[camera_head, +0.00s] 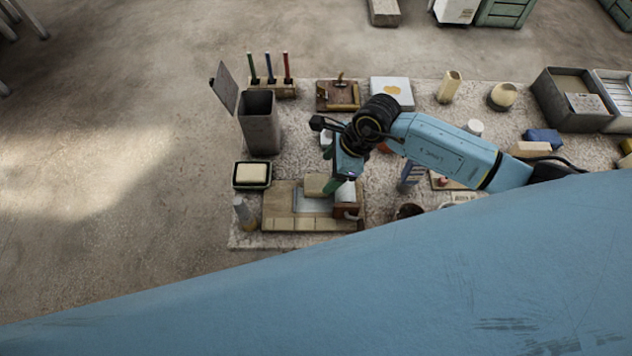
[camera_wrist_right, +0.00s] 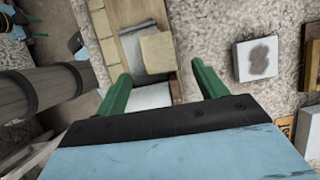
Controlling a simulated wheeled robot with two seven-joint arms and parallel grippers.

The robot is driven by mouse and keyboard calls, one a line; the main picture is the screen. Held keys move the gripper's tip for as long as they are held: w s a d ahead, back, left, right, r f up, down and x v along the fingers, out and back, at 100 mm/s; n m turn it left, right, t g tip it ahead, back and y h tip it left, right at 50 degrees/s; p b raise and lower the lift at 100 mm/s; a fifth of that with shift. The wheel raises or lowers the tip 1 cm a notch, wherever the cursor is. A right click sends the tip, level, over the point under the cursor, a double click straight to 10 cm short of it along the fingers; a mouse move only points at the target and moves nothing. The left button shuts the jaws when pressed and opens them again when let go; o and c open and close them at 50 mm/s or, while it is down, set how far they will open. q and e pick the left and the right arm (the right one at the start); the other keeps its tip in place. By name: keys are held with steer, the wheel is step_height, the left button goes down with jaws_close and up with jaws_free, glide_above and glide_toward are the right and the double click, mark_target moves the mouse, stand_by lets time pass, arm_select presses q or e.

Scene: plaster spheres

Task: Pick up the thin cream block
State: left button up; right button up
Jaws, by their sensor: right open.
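A cream block (camera_head: 316,185) lies at the back of a wooden tray (camera_head: 275,200). In the right wrist view the cream block (camera_wrist_right: 158,52) shows just beyond and between the fingertips, partly over a grey plate (camera_wrist_right: 135,45). My right gripper (camera_head: 333,184) is above the tray, close to the block's right side in the head view. In the right wrist view the gripper (camera_wrist_right: 160,73) has its green fingers wide apart, with nothing held. A row of cream pieces (camera_head: 295,224) lines the tray's front edge. I cannot tell for sure which piece is the thin one. My left gripper is out of view.
A black dish with a cream slab (camera_head: 252,173) and a bottle (camera_head: 243,213) stand left of the tray. A tall grey bin (camera_head: 260,125) stands behind. A brown box (camera_head: 347,196) sits on the tray's right. Crates (camera_head: 570,98) stand at the far right.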

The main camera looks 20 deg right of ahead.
mark_target(320, 182)
steer(key=shift+a+f, duration=0.2)
steer(key=shift+f, duration=0.25)
steer(key=shift+x, duration=2.3)
steer(key=shift+f, duration=0.5)
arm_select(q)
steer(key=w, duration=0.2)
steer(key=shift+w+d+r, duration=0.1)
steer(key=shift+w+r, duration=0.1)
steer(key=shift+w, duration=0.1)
arm_select(e)
steer(key=c, duration=1.2)
